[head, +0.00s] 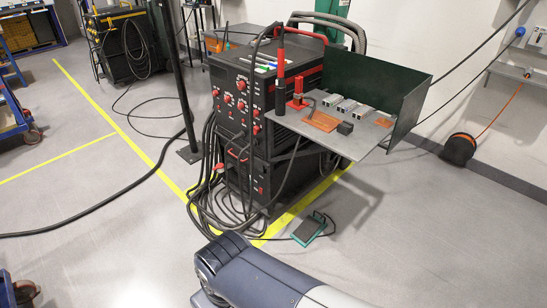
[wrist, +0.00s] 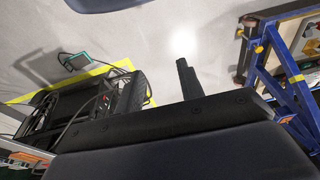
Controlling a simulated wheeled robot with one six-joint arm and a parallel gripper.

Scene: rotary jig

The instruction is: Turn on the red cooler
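A black welding machine with red trim (head: 238,98) stands on the floor, with red knobs on its front. Below it is a second black unit (head: 255,182) with a red handle and a small red mark on its front, perhaps the cooler; cables hide part of it. No cooler with a wholly red body shows. In the wrist view the dark machine (wrist: 70,105) is at the lower left, apart from my gripper. My gripper (wrist: 187,78) shows as a dark finger-like piece on a dark bar; whether it is open is unclear. It is not seen in the head view.
A grey shelf (head: 345,148) with metal blocks juts from the machine's right. A green pedal (head: 310,228) lies on the floor before it. Cables loop at the machine's front left, near a black post (head: 181,90). Blue-framed carts (wrist: 262,65) stand nearby.

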